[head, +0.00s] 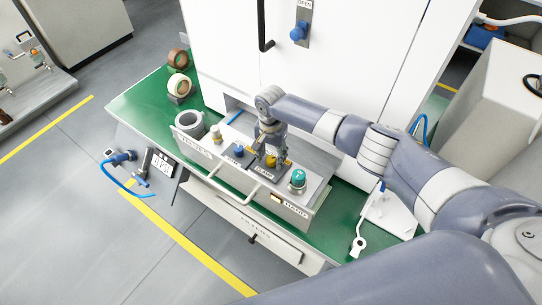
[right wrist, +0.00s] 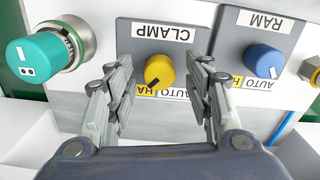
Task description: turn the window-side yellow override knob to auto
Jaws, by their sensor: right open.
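The yellow knob (right wrist: 160,70) sits on a grey plate labelled CLAMP (right wrist: 163,33), which appears upside down in the right wrist view. Its dark pointer mark faces the lower left, toward the yellow HA label. In the head view the yellow knob (head: 271,161) shows just under my right gripper (head: 266,150). My right gripper (right wrist: 160,95) is open, with one finger on each side of the knob. I see gaps between the fingers and the knob, so it is not gripped. My left gripper is not in view.
A blue knob (right wrist: 264,61) labelled RAM and a teal button (right wrist: 40,62) flank the yellow knob. The control box (head: 290,213) stands on a green table (head: 135,101) before a white cabinet (head: 350,60).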

